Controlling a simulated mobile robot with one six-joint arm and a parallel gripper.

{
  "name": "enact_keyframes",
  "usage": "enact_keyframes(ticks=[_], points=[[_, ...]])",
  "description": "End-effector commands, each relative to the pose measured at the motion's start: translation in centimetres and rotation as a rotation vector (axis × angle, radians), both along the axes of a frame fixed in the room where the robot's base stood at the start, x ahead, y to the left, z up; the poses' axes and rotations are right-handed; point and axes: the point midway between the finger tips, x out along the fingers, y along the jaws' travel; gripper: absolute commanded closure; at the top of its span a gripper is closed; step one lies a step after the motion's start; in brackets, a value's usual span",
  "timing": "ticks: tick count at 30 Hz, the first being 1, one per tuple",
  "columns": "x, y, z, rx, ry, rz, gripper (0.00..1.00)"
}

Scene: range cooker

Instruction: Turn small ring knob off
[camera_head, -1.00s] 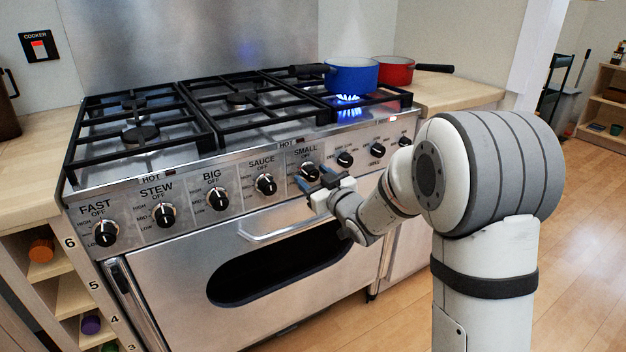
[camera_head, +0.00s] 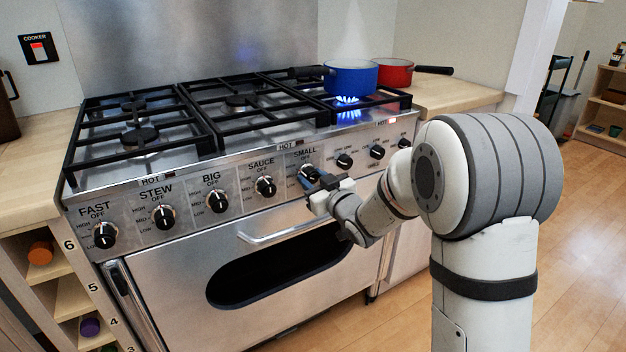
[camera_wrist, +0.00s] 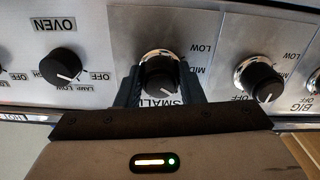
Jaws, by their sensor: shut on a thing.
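The SMALL knob (camera_head: 307,171) is a black knob with a silver ring on the cooker's front panel. In the wrist view, where the labels look upside down, the knob (camera_wrist: 160,76) sits between my two dark fingers. My gripper (camera_head: 318,181) is shut on this knob, and it also shows in the wrist view (camera_wrist: 160,88). The fingers cover its sides, and its exact pointer angle is hard to read. Blue flames (camera_head: 347,101) burn under a blue pot (camera_head: 351,77) on the back right of the hob.
The SAUCE knob (camera_head: 265,186) is to the left of my gripper, and the OVEN knob (camera_wrist: 60,66) shows in the wrist view. The oven door handle (camera_head: 285,232) runs just below.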

Motion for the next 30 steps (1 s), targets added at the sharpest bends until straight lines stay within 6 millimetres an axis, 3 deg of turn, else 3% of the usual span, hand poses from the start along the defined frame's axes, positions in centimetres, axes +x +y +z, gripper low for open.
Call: enact_keyframes(ticks=[11,30], points=[[-0.04,0.06,0.05,0.150,0.103,0.000,0.88],[-0.12,0.20,0.13,0.636,0.431,0.000,0.88]])
